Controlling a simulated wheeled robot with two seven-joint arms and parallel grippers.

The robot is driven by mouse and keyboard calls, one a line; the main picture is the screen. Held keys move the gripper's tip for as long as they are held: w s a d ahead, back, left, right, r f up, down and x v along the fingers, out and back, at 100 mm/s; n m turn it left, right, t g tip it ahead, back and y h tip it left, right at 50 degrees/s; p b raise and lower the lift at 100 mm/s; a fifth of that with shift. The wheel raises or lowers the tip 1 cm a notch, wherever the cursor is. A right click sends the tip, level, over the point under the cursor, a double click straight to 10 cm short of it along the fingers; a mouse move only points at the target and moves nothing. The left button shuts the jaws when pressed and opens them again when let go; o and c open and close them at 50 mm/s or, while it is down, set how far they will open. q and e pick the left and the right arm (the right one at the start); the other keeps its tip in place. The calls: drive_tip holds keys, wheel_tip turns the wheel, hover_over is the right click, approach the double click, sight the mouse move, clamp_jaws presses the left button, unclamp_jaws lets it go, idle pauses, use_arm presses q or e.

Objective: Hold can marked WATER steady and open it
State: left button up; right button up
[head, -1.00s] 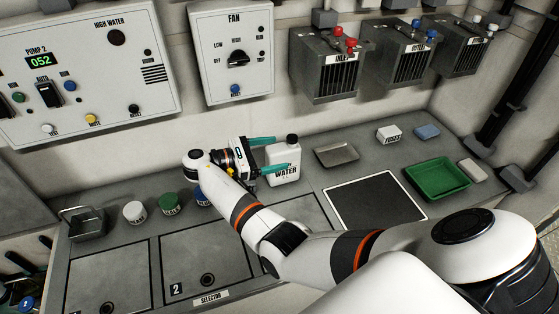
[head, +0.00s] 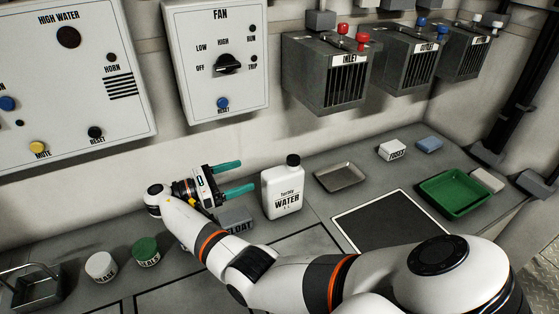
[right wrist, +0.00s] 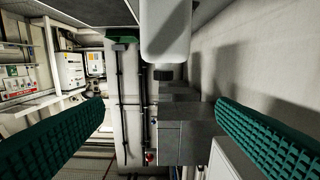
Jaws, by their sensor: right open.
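The white can marked WATER (head: 283,195) stands upright on the grey counter, its black cap (head: 293,160) on top. My right gripper (head: 247,174) is left of the can, its two teal fingers spread and pointing toward it. The gripper is open and empty, with a gap between the fingertips and the can. In the right wrist view the can (right wrist: 165,30) shows upside down at the top, cap downward, between the open fingers (right wrist: 160,105). My left gripper is not in view.
A grey block marked FLOAT (head: 237,222) lies under my right arm, partly hidden. White (head: 101,267) and green (head: 146,251) tubs stand left. A metal tray (head: 340,177), dark mat (head: 390,222) and green tray (head: 455,193) are right. Panels and vent boxes (head: 330,75) line the wall.

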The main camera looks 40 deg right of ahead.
drive_tip(key=b, duration=0.7)
approach(265, 192)
drive_tip(key=shift+x, duration=1.15)
drive_tip(key=shift+d+f, duration=0.1)
drive_tip(key=shift+d, duration=0.15)
drive_tip(key=x, duration=0.6)
drive_tip(key=shift+d, duration=0.25)
drive_tip(key=b+x, duration=0.1)
drive_tip(key=x, duration=0.3)
drive_tip(key=shift+w+d, duration=0.1)
drive_tip(key=shift+d, duration=0.5)
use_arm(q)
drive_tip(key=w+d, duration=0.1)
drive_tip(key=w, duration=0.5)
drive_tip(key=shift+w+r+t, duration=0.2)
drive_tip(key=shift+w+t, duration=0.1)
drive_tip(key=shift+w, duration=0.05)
